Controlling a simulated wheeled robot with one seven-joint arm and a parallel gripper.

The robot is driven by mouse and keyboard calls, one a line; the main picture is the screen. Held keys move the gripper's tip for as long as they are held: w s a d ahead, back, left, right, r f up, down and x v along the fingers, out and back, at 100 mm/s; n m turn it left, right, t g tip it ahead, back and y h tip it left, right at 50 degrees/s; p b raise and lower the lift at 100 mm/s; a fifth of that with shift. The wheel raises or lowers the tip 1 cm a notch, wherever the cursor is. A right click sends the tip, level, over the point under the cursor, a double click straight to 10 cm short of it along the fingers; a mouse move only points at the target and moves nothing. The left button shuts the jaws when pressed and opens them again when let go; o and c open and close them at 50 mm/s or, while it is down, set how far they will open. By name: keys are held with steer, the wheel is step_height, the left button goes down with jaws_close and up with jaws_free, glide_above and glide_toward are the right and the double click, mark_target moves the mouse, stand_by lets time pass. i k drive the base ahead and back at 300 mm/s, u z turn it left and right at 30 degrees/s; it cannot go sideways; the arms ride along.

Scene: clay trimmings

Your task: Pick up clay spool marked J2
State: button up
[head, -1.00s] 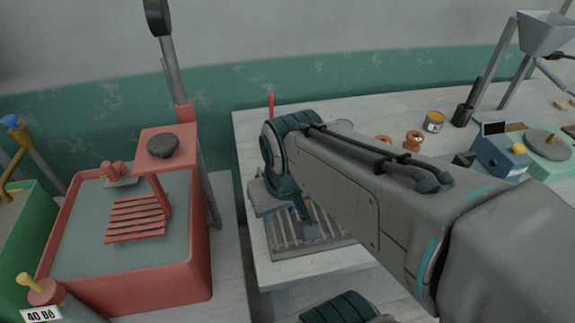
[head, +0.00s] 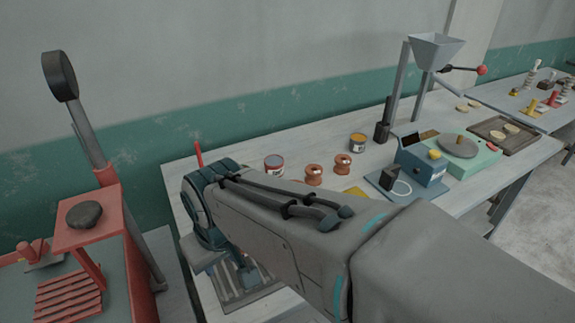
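Two orange-brown clay spools stand on the white table in the head view: one (head: 314,175) just right of my arm's end, the other (head: 343,165) a little farther right and back. No marking is legible on either, so I cannot tell which is J2. My gripper (head: 246,276) points down over the near left part of the table, over a grey slatted rack (head: 262,297). It lies left of and nearer than both spools, apart from them. My arm largely hides it, and its opening is not clear.
A red-labelled can (head: 274,166) stands left of the spools, a yellow-topped can (head: 358,143) behind them. A blue device (head: 420,165), green wheel unit (head: 462,152) and hopper stand (head: 436,50) are to the right. A red press (head: 88,215) is at left. My arm hides the table's front.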

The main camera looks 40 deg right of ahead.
mark_target(314, 172)
steer(key=z, duration=0.05)
steer(key=k, duration=0.5)
steer(key=u, duration=2.05)
steer(key=k, duration=1.35)
steer(key=z, duration=1.85)
steer(key=i, duration=1)
